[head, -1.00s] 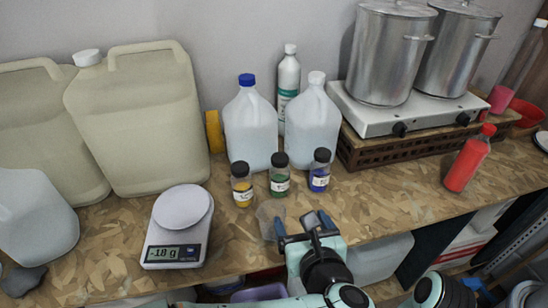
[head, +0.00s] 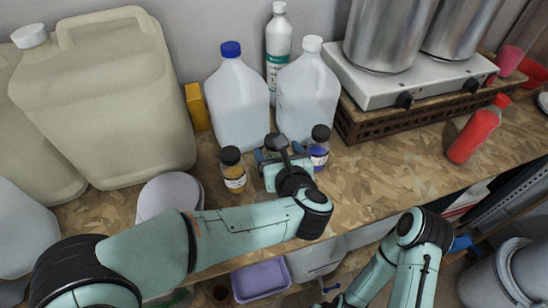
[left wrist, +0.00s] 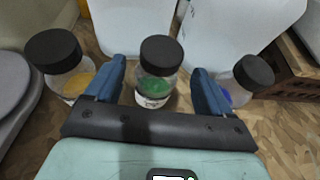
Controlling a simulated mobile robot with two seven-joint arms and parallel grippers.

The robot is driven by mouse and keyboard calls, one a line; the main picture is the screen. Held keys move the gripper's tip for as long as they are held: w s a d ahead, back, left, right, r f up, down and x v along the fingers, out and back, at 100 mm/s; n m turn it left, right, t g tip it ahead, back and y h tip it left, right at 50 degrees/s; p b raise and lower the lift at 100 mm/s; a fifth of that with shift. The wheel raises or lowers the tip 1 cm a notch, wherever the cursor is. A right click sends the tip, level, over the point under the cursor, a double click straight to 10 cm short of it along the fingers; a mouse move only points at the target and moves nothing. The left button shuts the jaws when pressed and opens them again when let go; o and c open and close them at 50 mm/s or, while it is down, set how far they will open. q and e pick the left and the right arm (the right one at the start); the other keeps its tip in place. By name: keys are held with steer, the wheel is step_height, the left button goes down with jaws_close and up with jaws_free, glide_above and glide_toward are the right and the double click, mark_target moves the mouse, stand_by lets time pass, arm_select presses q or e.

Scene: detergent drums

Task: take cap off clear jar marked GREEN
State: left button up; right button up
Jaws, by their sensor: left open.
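The clear jar with green contents (left wrist: 154,88) stands upright on the bench, with a black cap (left wrist: 161,52) on it. In the left wrist view it is between the two blue fingers of my left gripper (left wrist: 160,88), which is open with gaps at both sides. In the head view my left gripper (head: 283,154) is at this jar and hides most of it; its dark cap (head: 275,142) shows. A yellow-content jar (head: 233,171) stands to the left and a blue-content jar (head: 318,150) to the right. My right gripper (head: 461,243) is partly seen at the lower right; its jaws are unclear.
White-clear jugs (head: 240,110) and a spray-like white bottle (head: 279,45) stand behind the jars. A large beige drum (head: 115,110) is at left, beside the scale (head: 165,192). A hot plate (head: 395,90) with pots and a red bottle (head: 474,134) are at right.

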arm_select(q)
steer(key=x, duration=0.1)
steer(key=p+x, duration=0.1)
steer(key=x, duration=0.3)
steer(key=shift+w+a+r+p, duration=0.2)
steer(key=shift+w+r+p, duration=0.05)
steer(key=shift+r+p, duration=0.05)
steer(key=shift+s, duration=0.1)
steer(key=c, duration=1.5)
